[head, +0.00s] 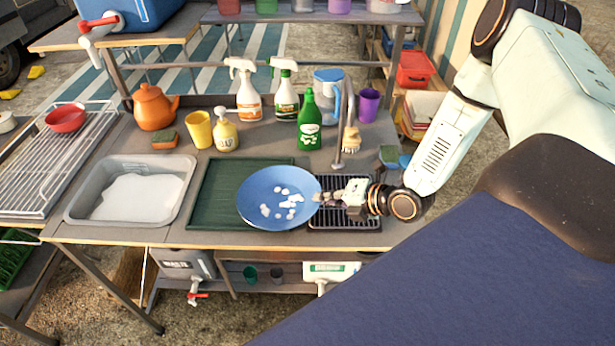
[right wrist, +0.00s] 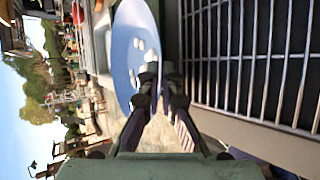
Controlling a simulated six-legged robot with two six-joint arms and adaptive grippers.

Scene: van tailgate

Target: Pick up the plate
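The blue plate (head: 258,199), with several white bits on its face, is over the right side of the green drying mat and the left edge of the dark rack. My right gripper (head: 322,197) is at the plate's right rim. In the right wrist view, the fingers (right wrist: 160,82) lie on either side of the rim of the plate (right wrist: 125,55), one over its face and one under it, and look closed on it. A gap shows between plate and counter there, so it appears raised. My left gripper is not in view.
A sink basin (head: 85,205) with suds is left of the green mat (head: 215,200). The dark rack (head: 345,222) is under my right gripper. Behind stand an orange kettle (head: 153,108), a yellow cup (head: 199,131), a green bottle (head: 309,125) and a faucet (head: 343,130).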

